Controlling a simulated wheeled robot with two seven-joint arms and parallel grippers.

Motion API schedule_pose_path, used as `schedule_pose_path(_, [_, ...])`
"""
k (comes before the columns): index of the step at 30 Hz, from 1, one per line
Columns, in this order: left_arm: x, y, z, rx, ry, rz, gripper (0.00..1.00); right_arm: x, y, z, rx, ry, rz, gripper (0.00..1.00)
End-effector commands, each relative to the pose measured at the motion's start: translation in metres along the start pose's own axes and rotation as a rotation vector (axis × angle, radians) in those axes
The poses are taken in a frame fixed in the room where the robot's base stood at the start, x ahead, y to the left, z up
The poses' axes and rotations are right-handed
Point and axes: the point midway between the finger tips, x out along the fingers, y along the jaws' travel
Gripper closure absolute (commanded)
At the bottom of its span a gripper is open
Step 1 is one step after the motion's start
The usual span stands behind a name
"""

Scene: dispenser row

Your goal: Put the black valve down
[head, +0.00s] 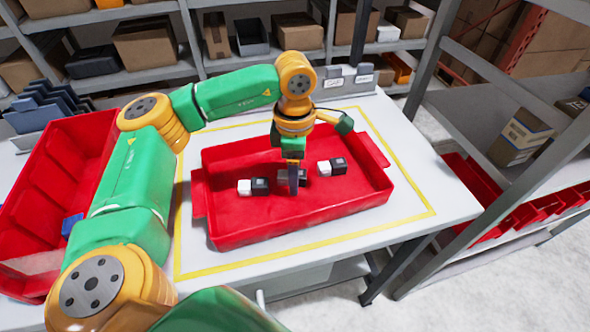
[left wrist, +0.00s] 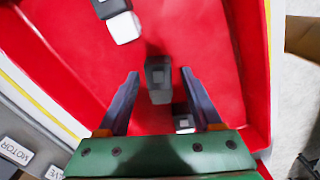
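My left gripper (head: 293,188) points down into the red tray (head: 340,203) on the table. In the left wrist view the fingers (left wrist: 160,78) stand apart, with a black valve (left wrist: 158,72) between them and a gap on each side. In the head view this dark valve (head: 304,178) is partly hidden behind the finger. A black-and-white piece (head: 252,187) lies to its left and another (head: 332,167) to its right in the tray. My right gripper is not in view.
A second red bin (head: 30,215) with a blue item (head: 71,224) stands at the left. Grey holders with small labels (head: 345,80) stand at the table's back edge. Shelves with boxes (head: 145,42) stand behind. The front part of the tray is clear.

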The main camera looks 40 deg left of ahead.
Motion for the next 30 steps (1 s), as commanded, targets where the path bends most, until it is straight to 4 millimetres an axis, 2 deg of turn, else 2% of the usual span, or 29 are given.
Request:
schedule_pose_path(4, [-0.003, 0.0, 0.0, 0.0, 0.0, 0.0, 0.33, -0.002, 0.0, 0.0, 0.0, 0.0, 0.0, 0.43])
schedule_pose_path(8, [-0.015, 0.001, 0.001, -0.001, -0.002, 0.003, 0.33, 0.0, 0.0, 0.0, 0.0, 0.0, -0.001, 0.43])
schedule_pose_path(15, [-0.077, 0.001, 0.001, -0.001, -0.003, 0.004, 0.33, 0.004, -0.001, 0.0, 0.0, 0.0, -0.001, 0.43])
schedule_pose_path(18, [-0.106, 0.001, 0.0, -0.001, -0.001, 0.004, 0.33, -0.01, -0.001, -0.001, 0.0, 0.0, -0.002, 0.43])
schedule_pose_path(20, [-0.116, 0.001, 0.0, -0.001, 0.001, 0.003, 0.33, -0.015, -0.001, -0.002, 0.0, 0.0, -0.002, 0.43])
schedule_pose_path(24, [-0.124, 0.0, 0.0, 0.0, 0.001, 0.001, 0.33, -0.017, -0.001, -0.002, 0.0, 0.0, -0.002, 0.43])
schedule_pose_path(30, [-0.123, 0.0, 0.0, 0.0, 0.001, 0.0, 0.33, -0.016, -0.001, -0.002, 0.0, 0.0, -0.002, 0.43])
